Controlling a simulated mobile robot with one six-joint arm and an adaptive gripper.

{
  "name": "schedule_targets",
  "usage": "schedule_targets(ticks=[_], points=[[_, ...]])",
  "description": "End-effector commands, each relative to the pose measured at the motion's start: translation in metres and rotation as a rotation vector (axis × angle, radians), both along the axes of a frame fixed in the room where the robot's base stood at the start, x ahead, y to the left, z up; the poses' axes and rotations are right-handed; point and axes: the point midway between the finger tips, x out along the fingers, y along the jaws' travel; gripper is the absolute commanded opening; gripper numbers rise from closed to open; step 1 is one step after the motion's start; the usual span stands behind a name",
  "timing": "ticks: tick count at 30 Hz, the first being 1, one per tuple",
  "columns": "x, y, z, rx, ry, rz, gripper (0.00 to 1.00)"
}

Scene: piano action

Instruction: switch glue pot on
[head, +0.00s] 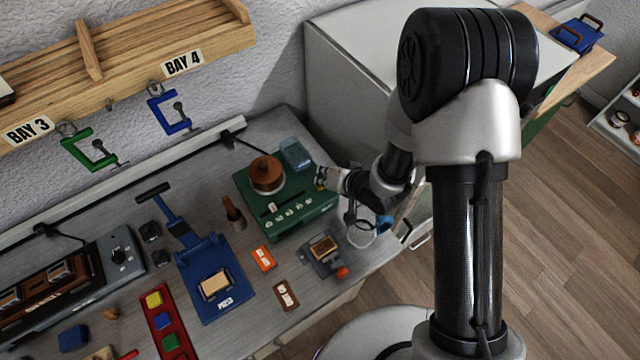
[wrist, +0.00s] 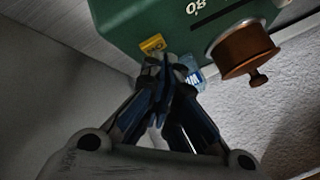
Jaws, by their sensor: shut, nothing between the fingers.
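The glue pot is a green box (head: 312,203) with a brown lidded pot (head: 267,174) on top, at the right end of the bench. Its top carries a dark slot and a row of pale marks. In the wrist view the green box (wrist: 150,18) fills the top, with the copper-brown pot (wrist: 242,52) at its right. A small yellow part (wrist: 152,44) sits at the box's edge. My gripper (head: 324,178) is at the box's right side. In the wrist view its shut, empty fingertips (wrist: 164,66) are just below the yellow part; I cannot tell whether they touch it.
A translucent blue container (head: 296,154) stands behind the box. A small grey fixture (head: 322,255), an orange block (head: 263,258) and a blue press (head: 215,280) lie in front and left. A grey-white cabinet (head: 350,75) stands close behind my arm.

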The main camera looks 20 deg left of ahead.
Motion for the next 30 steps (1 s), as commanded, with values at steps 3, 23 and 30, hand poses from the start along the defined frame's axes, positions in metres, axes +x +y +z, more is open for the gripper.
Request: schedule_targets(ticks=[3,23,30], points=[[-0.002,-0.001,-0.004,-0.005,0.006,0.002,0.0],[-0.005,-0.003,-0.017,-0.013,0.012,0.004,0.0],[-0.006,-0.003,-0.02,-0.014,0.013,0.004,0.0]])
